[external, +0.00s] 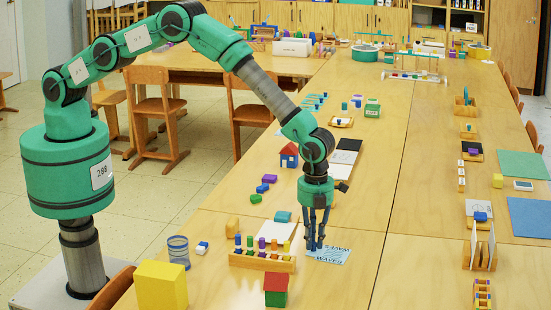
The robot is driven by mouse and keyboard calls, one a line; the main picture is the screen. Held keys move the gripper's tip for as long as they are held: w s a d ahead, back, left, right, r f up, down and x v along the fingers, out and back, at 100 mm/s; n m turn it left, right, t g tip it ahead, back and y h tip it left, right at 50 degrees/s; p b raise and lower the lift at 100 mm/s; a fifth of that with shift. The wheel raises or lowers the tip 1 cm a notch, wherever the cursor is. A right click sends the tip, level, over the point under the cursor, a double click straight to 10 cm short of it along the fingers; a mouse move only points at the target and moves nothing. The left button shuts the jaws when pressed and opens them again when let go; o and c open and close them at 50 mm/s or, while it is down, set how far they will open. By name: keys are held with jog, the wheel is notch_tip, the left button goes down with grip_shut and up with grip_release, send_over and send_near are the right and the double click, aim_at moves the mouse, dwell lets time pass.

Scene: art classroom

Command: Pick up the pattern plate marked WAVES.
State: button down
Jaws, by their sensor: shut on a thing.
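The WAVES pattern plate (334,257) is a pale blue-white plate with dark lettering. It lies at or just above the wooden table, right of a wooden peg rack. My gripper (314,247) points straight down at the plate's left part. Its dark blue fingers are shut on the plate. The fingers cover part of the plate, and the exact contact is too small to see. I cannot tell whether the plate is clear of the table.
The peg rack (262,261) with coloured pegs stands close left of my gripper. A red and green block (275,290), a yellow block (161,287) and a blue mesh cup (178,251) stand nearby. A small house (289,156) stands behind. The table right of the plate is clear.

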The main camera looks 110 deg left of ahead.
jog(key=shift+r, duration=0.15)
jog(key=shift+r, duration=0.45)
jog(key=shift+s+r+p, duration=0.2)
jog(key=shift+r+p, duration=0.2)
jog(key=shift+r, duration=0.85)
jog(key=s, duration=0.5)
jog(key=s+a+r+p, duration=0.1)
jog(key=s, duration=0.4)
jog(key=s+a, duration=0.1)
jog(key=s, duration=0.4)
jog(key=shift+s+a+r, duration=0.1)
jog(key=shift+s+r, duration=0.05)
jog(key=shift+s, duration=0.05)
